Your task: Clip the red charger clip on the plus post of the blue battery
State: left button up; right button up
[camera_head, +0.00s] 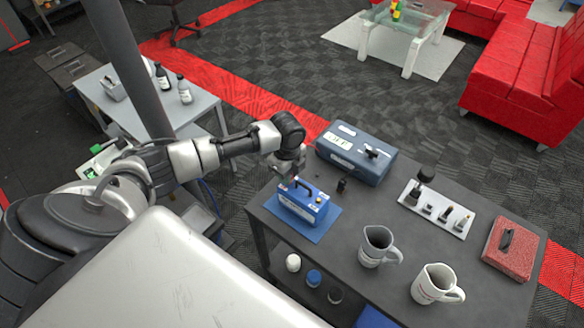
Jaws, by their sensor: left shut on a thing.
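The blue battery (300,207) stands on a blue mat (322,229) at the left end of the dark table, with a black handle on top. My left gripper (291,180) reaches in from the left and points down over the battery's back left end. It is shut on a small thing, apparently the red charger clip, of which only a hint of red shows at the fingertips. The plus post is hidden or too small to make out, so I cannot tell whether the clip touches it. My right gripper is not in view.
A larger blue-grey case (352,163) stands behind the battery. A small black object (342,186) lies between them. A white tray (452,226) with small parts, two mugs (377,247) (434,285) and a red box (510,252) are to the right. The table's middle is clear.

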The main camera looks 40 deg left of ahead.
pick_arm(q)
jog(key=shift+f, duration=0.4)
dwell(0.4)
dwell(0.4)
jog(key=shift+p, duration=0.35)
jog(key=o, duration=1)
notch_tip(320, 180, up, 11)
jog(key=shift+w+f+b, duration=0.1)
jog(key=shift+b, duration=0.9)
jog(key=shift+d, duration=0.1)
